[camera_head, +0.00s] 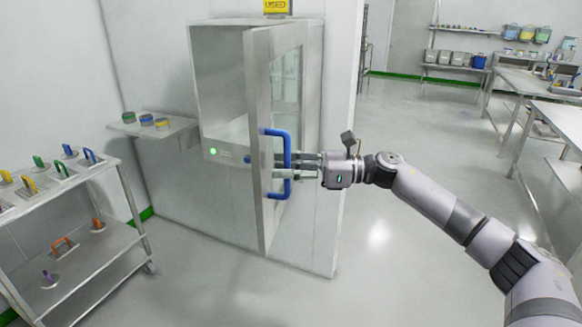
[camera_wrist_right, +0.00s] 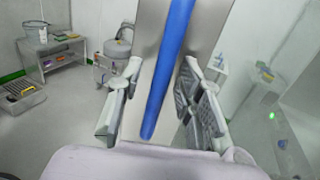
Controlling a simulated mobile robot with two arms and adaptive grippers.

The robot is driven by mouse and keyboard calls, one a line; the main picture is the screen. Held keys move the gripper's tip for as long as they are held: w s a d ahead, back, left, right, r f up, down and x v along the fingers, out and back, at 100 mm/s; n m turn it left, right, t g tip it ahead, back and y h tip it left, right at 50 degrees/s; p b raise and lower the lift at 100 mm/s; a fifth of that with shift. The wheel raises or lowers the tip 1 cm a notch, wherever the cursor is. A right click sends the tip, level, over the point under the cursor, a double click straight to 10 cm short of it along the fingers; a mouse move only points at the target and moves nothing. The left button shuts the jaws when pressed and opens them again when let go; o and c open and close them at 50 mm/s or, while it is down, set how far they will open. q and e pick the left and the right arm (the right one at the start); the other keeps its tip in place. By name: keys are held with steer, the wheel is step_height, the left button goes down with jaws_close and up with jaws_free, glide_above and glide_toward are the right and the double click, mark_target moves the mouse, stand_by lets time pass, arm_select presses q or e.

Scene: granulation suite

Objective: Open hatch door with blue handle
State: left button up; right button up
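The hatch door (camera_head: 258,95) stands swung open from the pale hatch cabinet (camera_head: 218,65), with part of the interior showing. It has a glass pane and a vertical blue handle (camera_head: 287,146). My right gripper (camera_head: 281,167) reaches in from the right at the handle. In the right wrist view, the blue handle (camera_wrist_right: 165,75) runs between the two spread fingers of my right gripper (camera_wrist_right: 158,92), with gaps visible on both sides. My right gripper looks open around the handle, not closed on it. My left gripper is out of view.
A shelf cart (camera_head: 70,185) with several coloured-handled items stands at left, beside a small wall shelf (camera_head: 150,127) with round containers. Steel tables (camera_head: 530,80) stand far right; the floor between is clear.

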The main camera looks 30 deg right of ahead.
steer(key=v, duration=1.2)
stand_by(0.3)
